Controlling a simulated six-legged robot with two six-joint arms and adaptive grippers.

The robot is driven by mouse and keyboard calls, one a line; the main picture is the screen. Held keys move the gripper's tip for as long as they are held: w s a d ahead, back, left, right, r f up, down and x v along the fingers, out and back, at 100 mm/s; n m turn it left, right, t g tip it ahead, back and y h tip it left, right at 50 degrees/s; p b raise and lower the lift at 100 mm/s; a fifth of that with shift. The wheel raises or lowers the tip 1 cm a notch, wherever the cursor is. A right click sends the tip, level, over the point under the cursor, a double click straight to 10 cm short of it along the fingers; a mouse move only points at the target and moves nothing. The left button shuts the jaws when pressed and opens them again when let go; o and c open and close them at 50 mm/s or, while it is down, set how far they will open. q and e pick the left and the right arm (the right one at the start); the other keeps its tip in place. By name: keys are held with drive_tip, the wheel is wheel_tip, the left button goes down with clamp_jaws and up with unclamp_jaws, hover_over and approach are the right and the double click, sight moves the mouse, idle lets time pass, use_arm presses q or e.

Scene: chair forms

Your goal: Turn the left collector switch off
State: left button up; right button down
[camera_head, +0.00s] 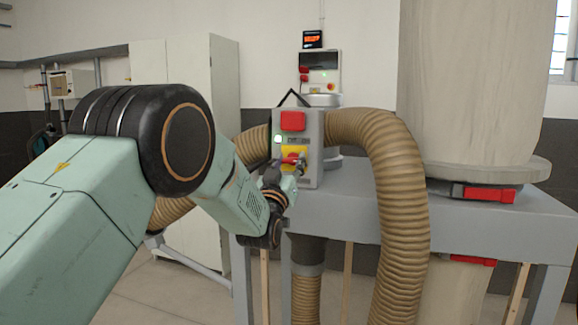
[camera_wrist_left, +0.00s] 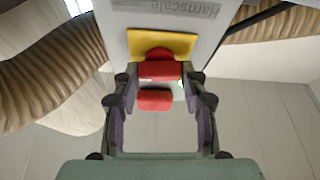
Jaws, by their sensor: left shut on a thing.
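The collector switch is a red knob on a yellow plate (camera_head: 296,151), on the front of a grey control box (camera_head: 311,168). In the left wrist view the red knob (camera_wrist_left: 158,70) stands in front of the yellow plate (camera_wrist_left: 176,40). My left gripper (camera_head: 291,163) reaches the knob from the left, and in the wrist view its fingertips (camera_wrist_left: 160,78) are at the knob's two sides, shut on it. My right gripper is in neither view.
Ribbed brown hoses (camera_head: 398,215) curve around the box on both sides. A grey metal stand (camera_head: 480,225) carries a large pale filter bag (camera_head: 470,80) at the right. A red box (camera_head: 293,121) sits above the switch. A tall cabinet (camera_head: 215,90) stands behind my arm.

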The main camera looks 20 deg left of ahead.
use_arm(q)
drive_tip(key=n+y+b, duration=0.1)
drive_tip(key=n, duration=0.1)
drive_tip(key=n+y+b, duration=0.1)
drive_tip(key=n, duration=0.2)
drive_tip(key=shift+y, duration=0.3)
drive_tip(key=n+g+y, duration=0.1)
drive_tip(key=n, duration=0.2)
drive_tip(key=n+g+y+b, duration=0.1)
drive_tip(key=n, duration=0.2)
drive_tip(key=shift+r, duration=0.15)
drive_tip(key=n+g, duration=0.1)
drive_tip(key=n, duration=0.1)
drive_tip(key=n+y, duration=0.1)
drive_tip(key=n, duration=0.2)
drive_tip(key=shift+g+b, duration=0.3)
drive_tip(key=shift+g, duration=0.1)
drive_tip(key=shift+r+n+g+y, duration=0.1)
drive_tip(key=shift+n+g+y, duration=0.45)
drive_tip(key=shift+n, duration=1.65)
drive_tip(key=shift+g+h, duration=0.35)
drive_tip(key=o, duration=1.1)
drive_tip(key=shift+o, duration=0.2)
drive_tip(key=shift+f, duration=0.2)
